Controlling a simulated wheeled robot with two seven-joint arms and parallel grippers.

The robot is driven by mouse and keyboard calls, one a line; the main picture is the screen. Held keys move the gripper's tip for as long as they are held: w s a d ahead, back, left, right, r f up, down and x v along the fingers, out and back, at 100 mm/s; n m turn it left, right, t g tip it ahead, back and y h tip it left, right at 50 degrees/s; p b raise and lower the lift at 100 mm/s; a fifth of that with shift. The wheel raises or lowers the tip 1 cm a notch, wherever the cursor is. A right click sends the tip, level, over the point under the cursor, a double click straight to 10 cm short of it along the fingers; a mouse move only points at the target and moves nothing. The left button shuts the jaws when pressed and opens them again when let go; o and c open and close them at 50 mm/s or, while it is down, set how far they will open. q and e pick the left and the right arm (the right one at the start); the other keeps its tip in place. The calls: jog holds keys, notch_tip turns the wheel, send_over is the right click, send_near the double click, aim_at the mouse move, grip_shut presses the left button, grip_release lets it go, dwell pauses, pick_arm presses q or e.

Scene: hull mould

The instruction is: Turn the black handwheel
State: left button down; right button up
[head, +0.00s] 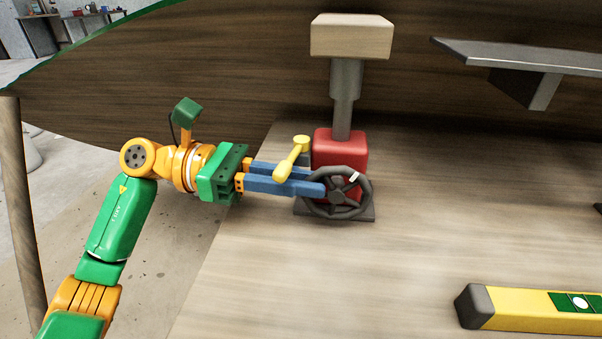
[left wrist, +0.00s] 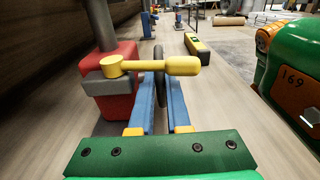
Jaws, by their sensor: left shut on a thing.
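The black handwheel (head: 361,205) is on the front of a red jack body (head: 340,150) in the head view. It has spokes and a white mark near its upper right rim. My left gripper (head: 318,184) reaches in from the left with its blue fingers at the wheel's left rim. It is shut on the rim. In the left wrist view the handwheel (left wrist: 158,62) shows edge-on between the fingers (left wrist: 164,92). A yellow lever (head: 292,160) sticks out from the jack in front of the fingers and partly hides them. My right gripper is not in view.
A grey column with a pale wooden block (head: 351,37) rises from the jack toward the curved wooden hull (head: 220,60). A yellow spirit level (head: 530,308) lies at the front right. A grey bracket (head: 530,62) stands at upper right. The board left of the level is clear.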

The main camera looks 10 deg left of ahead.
pick_arm(q)
jog(key=shift+r, duration=0.35)
jog(key=shift+f+y, duration=0.2)
jog(key=shift+y, duration=0.1)
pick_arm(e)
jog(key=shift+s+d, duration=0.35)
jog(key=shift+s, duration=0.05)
pick_arm(q)
jog(key=c, duration=1)
grip_release()
jog(key=shift+o, duration=0.2)
